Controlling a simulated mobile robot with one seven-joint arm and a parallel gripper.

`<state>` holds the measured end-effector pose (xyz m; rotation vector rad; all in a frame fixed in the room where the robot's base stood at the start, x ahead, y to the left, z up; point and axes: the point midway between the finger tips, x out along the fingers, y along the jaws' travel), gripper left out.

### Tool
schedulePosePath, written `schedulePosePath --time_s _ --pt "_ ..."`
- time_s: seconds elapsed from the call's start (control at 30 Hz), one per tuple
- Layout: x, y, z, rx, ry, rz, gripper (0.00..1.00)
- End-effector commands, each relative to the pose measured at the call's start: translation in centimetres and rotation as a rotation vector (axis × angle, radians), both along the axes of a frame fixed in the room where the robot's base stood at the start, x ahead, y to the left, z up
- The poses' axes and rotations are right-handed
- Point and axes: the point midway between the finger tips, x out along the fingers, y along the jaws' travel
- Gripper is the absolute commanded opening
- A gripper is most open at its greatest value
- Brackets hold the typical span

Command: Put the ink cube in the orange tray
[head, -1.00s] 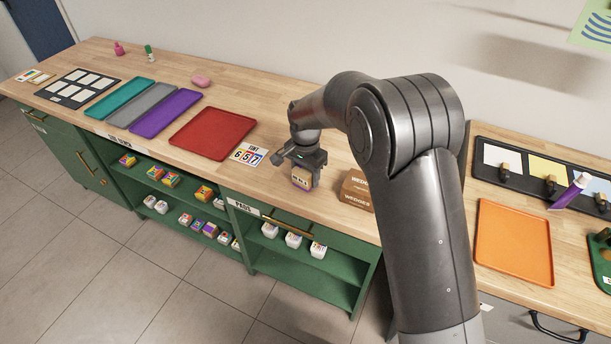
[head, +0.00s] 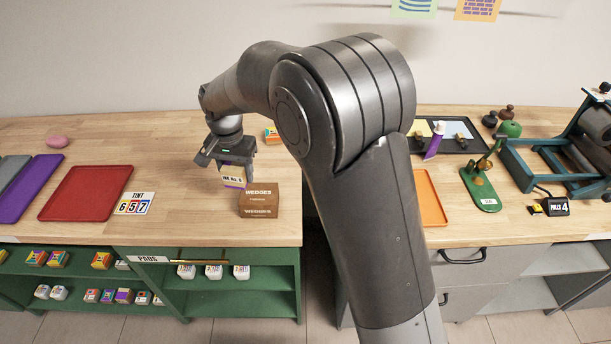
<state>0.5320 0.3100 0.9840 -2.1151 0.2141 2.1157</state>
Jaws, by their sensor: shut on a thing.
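My gripper (head: 231,163) is shut on the ink cube (head: 233,176), a small block with a cream label reading something like "INK No. 6" and a purple lower edge. It holds the cube over the left wooden counter, just behind and left of the brown wedges box (head: 259,200). Whether the cube touches the counter is hard to tell. The orange tray (head: 430,198) lies on the right counter. My arm hides its left part, and its visible part looks empty.
A red tray (head: 88,193) and a "TINT 657" card (head: 135,204) lie left of the gripper. A gap separates the two counters. A green stand (head: 483,190), a black tray holding a purple tube (head: 434,140) and a roller press (head: 580,150) stand on the right counter.

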Motion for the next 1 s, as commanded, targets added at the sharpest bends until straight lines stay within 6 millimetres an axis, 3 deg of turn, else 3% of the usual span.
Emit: schedulePosePath --time_s 0.2,0.37,0.53,0.7,1.0 --pt "0.4 -0.8 0.1 0.000 -0.001 -0.018 0.26" --pt "2.1 -5.1 0.4 -0.002 -0.003 -0.119 0.26" --pt "4.3 -13.1 0.8 -0.004 -0.003 -0.303 0.26" --pt "5.3 -21.6 1.3 -0.006 -0.004 -0.498 0.26" --pt "3.7 -36.1 1.9 -0.007 -0.004 -0.841 0.26"
